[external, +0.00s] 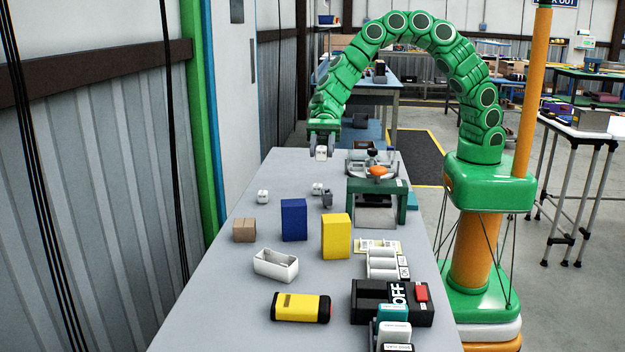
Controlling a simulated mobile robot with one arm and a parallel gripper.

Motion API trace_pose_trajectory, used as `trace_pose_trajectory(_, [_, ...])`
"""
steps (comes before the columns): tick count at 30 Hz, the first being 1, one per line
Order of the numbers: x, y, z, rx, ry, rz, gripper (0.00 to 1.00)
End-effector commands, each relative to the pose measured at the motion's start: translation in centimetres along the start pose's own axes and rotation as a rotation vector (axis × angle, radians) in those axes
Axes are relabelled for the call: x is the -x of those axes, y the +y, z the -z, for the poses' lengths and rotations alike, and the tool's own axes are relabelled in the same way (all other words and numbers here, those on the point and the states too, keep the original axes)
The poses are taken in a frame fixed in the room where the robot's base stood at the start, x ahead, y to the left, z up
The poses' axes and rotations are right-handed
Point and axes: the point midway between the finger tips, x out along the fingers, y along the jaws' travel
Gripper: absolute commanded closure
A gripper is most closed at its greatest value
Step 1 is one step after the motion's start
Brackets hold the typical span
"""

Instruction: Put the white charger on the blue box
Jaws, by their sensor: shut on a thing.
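My gripper (322,150) is at the far end of the grey table, pointing down from my green arm. It is shut on a small white block, which looks like the white charger (321,154), and seems to hold it above the table. The blue box (294,220) stands upright nearer the camera, left of the table's middle, with its top bare. My gripper is well beyond it, slightly to its right and apart from it.
A yellow box (336,236) stands right of the blue box, and a brown carton (244,230) to its left. A green stand (392,195) with an orange item (376,171) is at the right edge. A white tray (275,265) lies in front.

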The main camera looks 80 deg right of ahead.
Motion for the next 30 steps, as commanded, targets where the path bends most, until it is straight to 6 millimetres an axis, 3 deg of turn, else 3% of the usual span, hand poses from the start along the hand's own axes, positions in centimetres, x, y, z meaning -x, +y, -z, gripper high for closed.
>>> trace_pose_trajectory(9, [-2.7, -3.2, 0.9, 0.000, 0.000, -0.002, 0.91])
trace_pose_trajectory(21, [-5.7, -5.9, 3.9, -0.002, 0.001, -0.001, 0.91])
trace_pose_trajectory(30, [-6.7, -6.8, 4.8, -0.002, -0.001, -0.001, 0.91])
